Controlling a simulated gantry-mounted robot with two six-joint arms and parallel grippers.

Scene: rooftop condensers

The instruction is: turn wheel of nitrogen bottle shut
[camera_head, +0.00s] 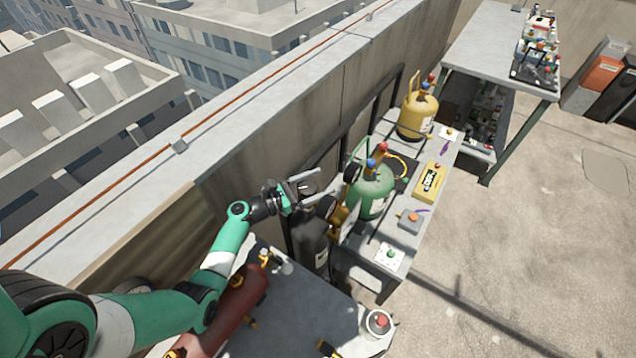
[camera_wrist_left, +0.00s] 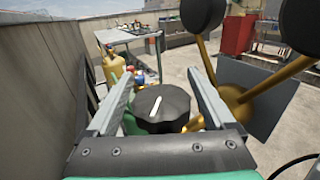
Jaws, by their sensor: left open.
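The nitrogen bottle (camera_head: 312,240) is a tall dark cylinder standing between the wall and the bench. Its wheel (camera_wrist_left: 162,108) is a black, scalloped knob with a white mark, seen close up in the left wrist view. My left gripper (camera_head: 324,189) is open above the bottle's top, its two fingers apart. In the left wrist view the fingers of my left gripper (camera_wrist_left: 160,80) lie to either side of the wheel, with visible gaps. Whether they are level with it is hard to tell. My right gripper is not in view.
Brass fittings (camera_wrist_left: 238,98) with black round gauges (camera_wrist_left: 205,14) stand close to the right finger. A green cylinder (camera_head: 372,192) and a yellow one (camera_head: 417,117) stand on the bench. A red cylinder (camera_head: 238,305) is below my arm. The parapet wall (camera_head: 250,150) runs close behind.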

